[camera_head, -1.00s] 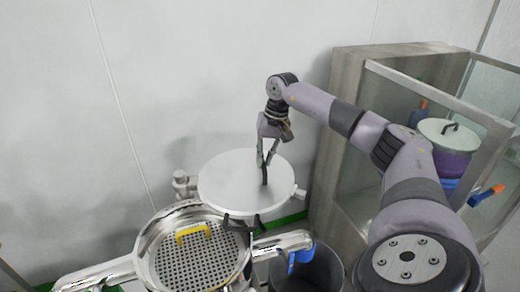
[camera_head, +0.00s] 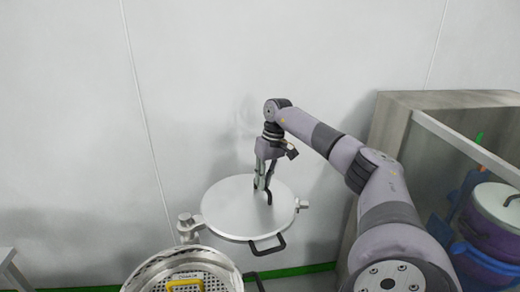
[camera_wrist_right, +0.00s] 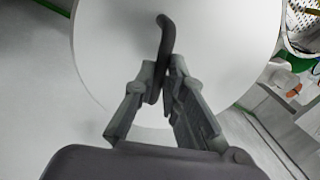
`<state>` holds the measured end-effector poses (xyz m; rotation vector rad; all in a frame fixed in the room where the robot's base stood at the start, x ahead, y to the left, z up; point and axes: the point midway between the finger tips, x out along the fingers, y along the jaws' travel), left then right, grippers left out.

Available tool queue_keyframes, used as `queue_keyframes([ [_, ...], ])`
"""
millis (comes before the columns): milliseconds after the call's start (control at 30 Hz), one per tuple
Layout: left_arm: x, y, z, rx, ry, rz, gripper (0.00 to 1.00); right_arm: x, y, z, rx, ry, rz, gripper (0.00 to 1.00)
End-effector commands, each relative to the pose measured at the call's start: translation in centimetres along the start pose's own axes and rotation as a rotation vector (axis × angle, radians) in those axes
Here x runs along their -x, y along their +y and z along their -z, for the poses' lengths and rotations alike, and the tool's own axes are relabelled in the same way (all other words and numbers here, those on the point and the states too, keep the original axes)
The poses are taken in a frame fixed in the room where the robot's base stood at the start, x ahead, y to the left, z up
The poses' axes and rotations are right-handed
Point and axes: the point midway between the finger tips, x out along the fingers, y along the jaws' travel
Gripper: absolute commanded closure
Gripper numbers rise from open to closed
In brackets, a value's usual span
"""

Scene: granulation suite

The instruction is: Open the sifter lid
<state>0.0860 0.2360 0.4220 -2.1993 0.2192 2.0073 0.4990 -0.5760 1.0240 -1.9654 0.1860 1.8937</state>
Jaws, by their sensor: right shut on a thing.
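The sifter lid (camera_head: 228,212) is a round, pale grey disc, swung off to the back right of the sifter (camera_head: 150,268). A post (camera_head: 188,226) stands at the lid's left edge. My right gripper (camera_head: 264,186) is above the lid and shut on its dark upright handle (camera_head: 269,198). In the right wrist view, the fingers (camera_wrist_right: 163,75) close around that handle (camera_wrist_right: 167,35) over the lid (camera_wrist_right: 110,45). The sifter's perforated screen with a yellow handle (camera_head: 185,284) lies exposed, cut off by the lower picture edge. My left gripper is not in view.
A second dark handle (camera_head: 268,245) juts from the lid's front edge. A cabinet (camera_head: 385,125) stands at the right, with a purple pot (camera_head: 488,222) in it. A white wall (camera_head: 300,50) is behind the lid. A grey table corner (camera_head: 8,262) shows at the far left.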

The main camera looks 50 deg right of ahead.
Motion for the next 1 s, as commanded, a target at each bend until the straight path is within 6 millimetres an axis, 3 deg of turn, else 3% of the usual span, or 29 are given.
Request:
queue_keyframes([
  [400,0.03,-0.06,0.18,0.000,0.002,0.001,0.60,0.09,0.29,0.04,0.001,-0.001,-0.002,1.00],
  [433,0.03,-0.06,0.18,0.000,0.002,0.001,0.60,0.09,0.28,0.04,0.001,-0.001,-0.002,0.88],
  [700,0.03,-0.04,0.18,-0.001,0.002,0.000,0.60,0.06,0.19,0.06,0.002,0.000,0.000,0.70],
  [1000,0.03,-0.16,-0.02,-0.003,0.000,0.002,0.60,0.09,0.12,0.07,0.003,0.000,0.001,0.69],
])
